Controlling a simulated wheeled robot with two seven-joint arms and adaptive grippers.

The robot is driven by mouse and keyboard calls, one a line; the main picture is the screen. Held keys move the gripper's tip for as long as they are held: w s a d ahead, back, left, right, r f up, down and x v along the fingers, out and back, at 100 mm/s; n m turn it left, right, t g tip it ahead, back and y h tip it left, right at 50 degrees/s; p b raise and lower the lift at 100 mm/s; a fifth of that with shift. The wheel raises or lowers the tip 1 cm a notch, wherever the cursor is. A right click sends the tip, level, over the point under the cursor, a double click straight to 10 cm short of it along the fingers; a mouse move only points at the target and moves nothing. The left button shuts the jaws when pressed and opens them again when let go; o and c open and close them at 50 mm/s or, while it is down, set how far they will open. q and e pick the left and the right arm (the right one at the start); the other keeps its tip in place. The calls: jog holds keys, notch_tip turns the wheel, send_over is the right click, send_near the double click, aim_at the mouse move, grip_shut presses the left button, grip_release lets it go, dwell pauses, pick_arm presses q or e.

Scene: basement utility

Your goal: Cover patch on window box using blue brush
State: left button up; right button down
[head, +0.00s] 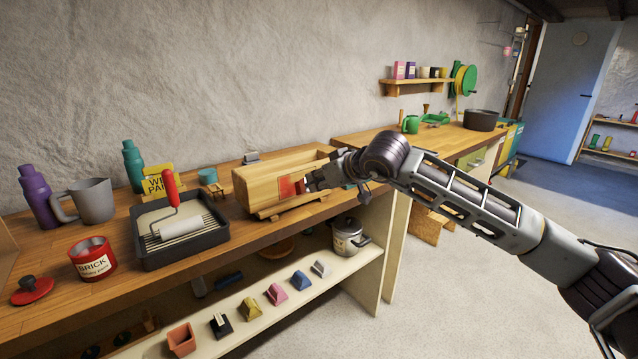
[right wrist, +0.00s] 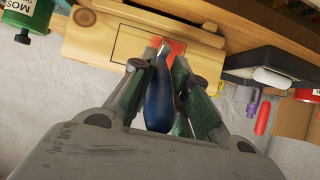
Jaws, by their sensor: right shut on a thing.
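The wooden window box (head: 262,193) stands on the bench, its front face toward me. A dark-outlined patch (right wrist: 126,43) shows on that face in the right wrist view. Red colour (head: 287,187) covers one part of the patch; the rest inside the outline looks like bare wood. My right gripper (right wrist: 163,62) is shut on the blue brush (right wrist: 159,98), whose blue handle lies between the fingers. The brush tip is at or close to the red area; contact cannot be told. In the head view my right gripper (head: 322,180) is at the box's right end. My left gripper is not in view.
A red BRICK tin (head: 93,262) and a black paint tray (head: 200,243) with a red-handled roller stand left of the box. A grey pitcher (head: 92,202) and a wet paint sign (head: 158,183) stand behind.

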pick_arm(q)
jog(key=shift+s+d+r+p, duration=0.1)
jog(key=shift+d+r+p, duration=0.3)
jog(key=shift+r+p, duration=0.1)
pick_arm(e)
jog(key=shift+r, duration=1.15)
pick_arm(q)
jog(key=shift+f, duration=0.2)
pick_arm(e)
jog(key=shift+w+d, duration=0.15)
